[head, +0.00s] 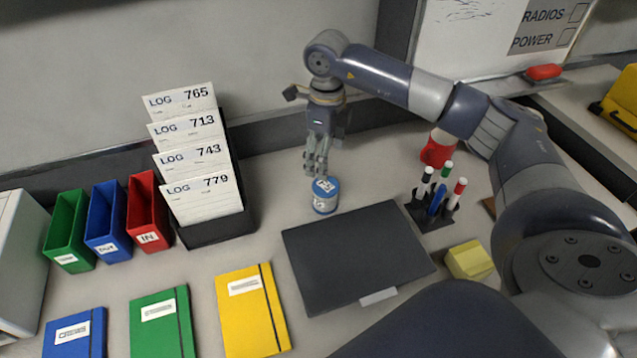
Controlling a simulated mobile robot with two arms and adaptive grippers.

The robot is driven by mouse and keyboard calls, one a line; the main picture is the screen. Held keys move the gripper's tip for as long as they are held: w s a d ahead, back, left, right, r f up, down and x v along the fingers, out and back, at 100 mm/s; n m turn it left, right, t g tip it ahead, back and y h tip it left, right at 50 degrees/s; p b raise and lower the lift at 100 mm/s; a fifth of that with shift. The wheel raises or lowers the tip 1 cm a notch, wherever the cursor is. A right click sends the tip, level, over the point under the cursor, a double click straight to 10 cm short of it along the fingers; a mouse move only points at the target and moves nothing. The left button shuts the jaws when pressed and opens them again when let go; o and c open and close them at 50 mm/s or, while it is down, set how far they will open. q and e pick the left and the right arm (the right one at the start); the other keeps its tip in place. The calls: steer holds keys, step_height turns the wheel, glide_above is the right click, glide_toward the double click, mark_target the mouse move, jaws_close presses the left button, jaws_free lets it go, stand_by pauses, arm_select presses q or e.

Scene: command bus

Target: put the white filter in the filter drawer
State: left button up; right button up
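A small white cylinder with a blue band and a printed top (325,197), which looks like the white filter, stands upright on the desk behind the dark flat case. My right gripper (317,170) points down just above and slightly left of it, with the fingertips close to its top. The fingers look close together, but I cannot tell whether they are open or touch the filter. No drawer that I can identify as the filter drawer shows in the head view. My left gripper is not in view.
A dark flat case (355,255) lies in front of the filter. A pen holder (428,212) with markers stands to the right, near a yellow block (469,260). A rack of log cards (215,228), coloured bins and notebooks fill the left. Bare desk lies between rack and filter.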

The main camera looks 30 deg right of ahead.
mark_target(326, 186)
steer(key=f, duration=0.2)
steer(key=s+f, duration=0.1)
steer(key=f, duration=0.1)
steer(key=shift+a+f+p, duration=0.1)
steer(key=shift+f+p, duration=0.15)
steer(key=shift+p, duration=0.05)
steer(key=shift+w+f, duration=0.15)
steer(key=shift+f, duration=0.1)
steer(key=f, duration=0.1)
steer(key=f+p, duration=0.1)
steer(key=f, duration=0.2)
steer(key=shift+s+a+f, duration=0.15)
steer(key=shift+s+f, duration=0.05)
steer(key=shift+s, duration=0.1)
steer(key=shift+w+f, duration=0.15)
steer(key=shift+f, duration=0.25)
steer(key=c, duration=1.2)
